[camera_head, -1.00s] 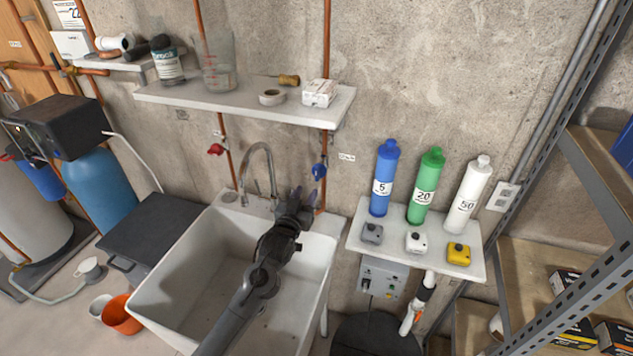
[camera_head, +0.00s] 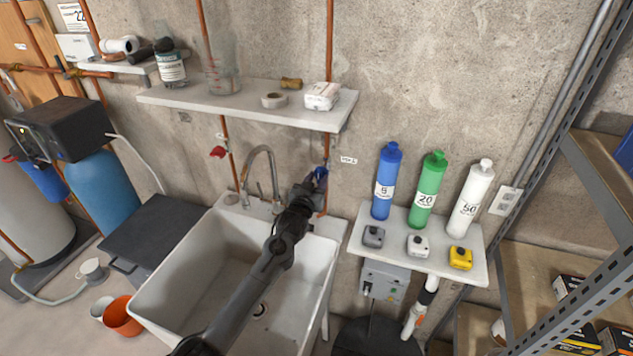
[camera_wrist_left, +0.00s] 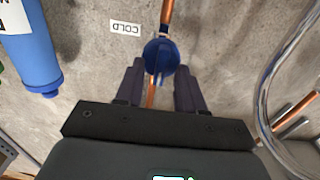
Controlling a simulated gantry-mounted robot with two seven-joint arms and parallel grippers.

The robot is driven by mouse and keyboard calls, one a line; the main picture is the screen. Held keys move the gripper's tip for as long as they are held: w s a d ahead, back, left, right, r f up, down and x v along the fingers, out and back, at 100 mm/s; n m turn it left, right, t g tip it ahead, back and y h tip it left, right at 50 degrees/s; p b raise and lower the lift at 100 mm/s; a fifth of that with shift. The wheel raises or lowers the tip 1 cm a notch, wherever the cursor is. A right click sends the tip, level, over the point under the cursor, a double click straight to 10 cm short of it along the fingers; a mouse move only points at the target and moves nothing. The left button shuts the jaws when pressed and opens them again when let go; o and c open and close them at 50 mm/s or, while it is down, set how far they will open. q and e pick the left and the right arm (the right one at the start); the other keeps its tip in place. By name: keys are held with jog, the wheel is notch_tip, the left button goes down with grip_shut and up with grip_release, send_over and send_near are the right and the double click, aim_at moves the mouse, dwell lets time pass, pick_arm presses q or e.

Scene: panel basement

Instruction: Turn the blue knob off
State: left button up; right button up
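The blue knob (camera_head: 320,173) is on the copper pipe on the wall, right of the sink faucet. In the left wrist view the blue knob (camera_wrist_left: 160,56) appears round, with a ridge, and lies between the fingertips. My left gripper (camera_head: 311,186) reaches up over the sink and partly covers the knob in the head view. The left gripper's (camera_wrist_left: 160,70) two dark fingers are apart, one on either side of the knob, with visible gaps; I cannot tell how deep the knob sits between them. My right gripper is not in view.
A chrome faucet (camera_head: 262,170) stands left of the left gripper, above the white sink (camera_head: 190,262). A wall shelf (camera_head: 240,108) hangs above the knob. A red knob (camera_head: 218,152) is on another pipe. Blue, green and white bottles stand on a small shelf (camera_head: 400,252) at right.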

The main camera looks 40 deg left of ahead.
pick_arm(q)
grip_shut()
jog(key=m+p, duration=0.2)
jog(key=m, duration=0.1)
jog(key=shift+r+m, duration=0.1)
jog(key=shift+m, duration=0.2)
jog(key=m+p, duration=0.2)
jog(key=m, duration=0.3)
jog(key=shift+d, duration=0.1)
jog(key=m, duration=0.2)
jog(key=m+p, duration=0.1)
jog(key=m, duration=0.2)
jog(key=shift+w+d+f, duration=0.1)
jog(key=shift+f, duration=0.1)
jog(key=shift+f+m+p, duration=0.15)
jog(key=shift+m+p, duration=0.35)
jog(key=shift+m, duration=1.7)
